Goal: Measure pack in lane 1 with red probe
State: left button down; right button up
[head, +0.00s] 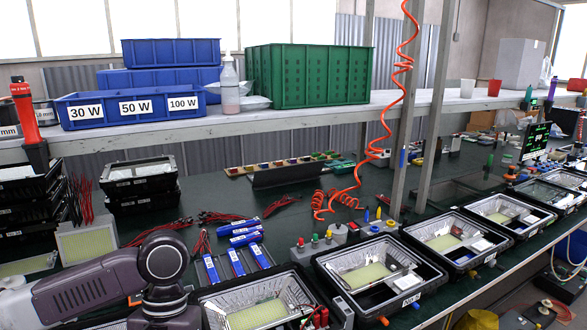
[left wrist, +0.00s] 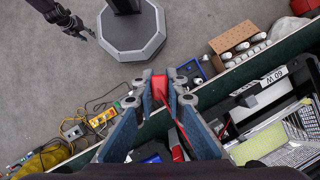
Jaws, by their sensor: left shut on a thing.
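In the left wrist view my left gripper (left wrist: 160,88) is shut on the red probe (left wrist: 160,86), and a thin red lead runs down from it. Below the probe are the dark green bench edge and the floor. In the head view my left arm comes in at the lower left; its gripper is out of frame. Three blue packs with white labels lie side by side in lanes: left (head: 210,269), middle (head: 236,263) and right (head: 261,255). Lane numbers are not readable. A dark gripper (left wrist: 78,28), seemingly my right, hangs over the floor; its opening is unclear.
Several floodlight housings (head: 322,255) line the bench front. Loose blue packs (head: 240,232) lie behind the lanes. Red and black plugs (head: 318,317) stand at the front. A coiled orange hose (head: 375,150) hangs over the bench. A brown box (left wrist: 233,36) sits beside the bench edge.

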pick_arm(q)
jog(key=shift+s+d, duration=0.15)
jog(key=shift+d, duration=0.05)
jog(key=shift+a, duration=0.15)
dwell(0.3)
